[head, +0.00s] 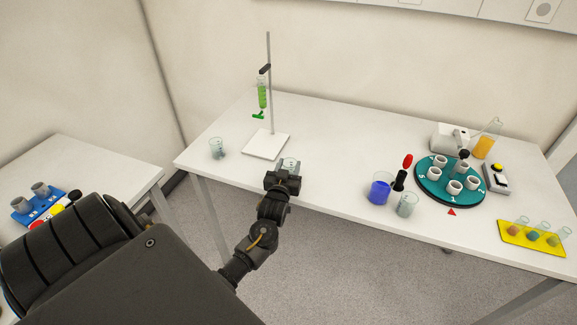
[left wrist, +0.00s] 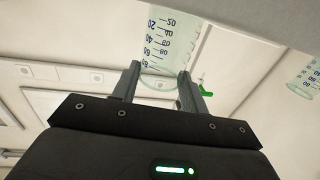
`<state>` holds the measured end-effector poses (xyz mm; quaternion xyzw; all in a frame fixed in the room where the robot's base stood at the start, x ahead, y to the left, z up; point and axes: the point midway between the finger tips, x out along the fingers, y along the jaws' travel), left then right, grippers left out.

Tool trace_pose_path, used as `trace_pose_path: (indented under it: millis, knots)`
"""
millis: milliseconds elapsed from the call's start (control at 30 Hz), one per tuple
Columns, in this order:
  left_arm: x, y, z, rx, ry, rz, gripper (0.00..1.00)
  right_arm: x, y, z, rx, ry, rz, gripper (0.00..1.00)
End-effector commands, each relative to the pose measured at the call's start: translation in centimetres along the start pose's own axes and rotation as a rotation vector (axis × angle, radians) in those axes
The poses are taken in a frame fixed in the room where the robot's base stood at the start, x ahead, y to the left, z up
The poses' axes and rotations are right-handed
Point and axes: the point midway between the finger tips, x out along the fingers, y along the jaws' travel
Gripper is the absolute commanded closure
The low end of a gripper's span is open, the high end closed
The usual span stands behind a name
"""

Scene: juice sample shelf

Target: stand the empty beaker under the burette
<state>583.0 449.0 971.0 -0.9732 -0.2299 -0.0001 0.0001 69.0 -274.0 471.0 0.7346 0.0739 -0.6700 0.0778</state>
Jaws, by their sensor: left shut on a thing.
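The burette (head: 262,92), filled with green liquid and fitted with a green tap, is clamped on a stand with a white base plate (head: 268,143). My left gripper (head: 284,177) is shut on a clear, graduated beaker (head: 290,163), in front and to the right of the plate. I cannot tell whether the beaker touches the table. In the left wrist view the beaker (left wrist: 168,38) is between the two fingers (left wrist: 158,85) and looks empty. The green tap (left wrist: 206,94) shows beside the right finger. My right gripper is not in view.
Another glass beaker (head: 216,148) stands left of the plate. A blue-filled beaker (head: 380,189) and a greyish beaker (head: 407,205) stand to the right, near a teal turntable (head: 430,192) with several cups. A yellow rack (head: 530,241) is at far right.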

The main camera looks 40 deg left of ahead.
Motion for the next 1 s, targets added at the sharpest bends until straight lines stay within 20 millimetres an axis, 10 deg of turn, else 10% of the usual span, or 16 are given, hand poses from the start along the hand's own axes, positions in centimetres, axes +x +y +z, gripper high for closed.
trace_pose_path:
  millis: [67,100,233,633,1000]
  knots:
    - [0.0,0.0,0.4,0.000,-0.001,0.000,0.78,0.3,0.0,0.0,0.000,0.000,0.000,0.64]
    - [0.0,0.0,0.3,0.000,0.000,0.000,0.52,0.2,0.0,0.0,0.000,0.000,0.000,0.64]
    - [0.0,0.0,0.3,0.000,-0.001,0.000,0.35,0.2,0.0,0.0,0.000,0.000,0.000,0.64]
    - [-0.1,0.0,0.6,0.000,0.001,0.000,0.34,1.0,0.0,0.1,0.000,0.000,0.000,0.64]
    - [-7.1,0.1,0.4,-0.002,-0.002,0.000,0.34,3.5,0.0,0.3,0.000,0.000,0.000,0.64]
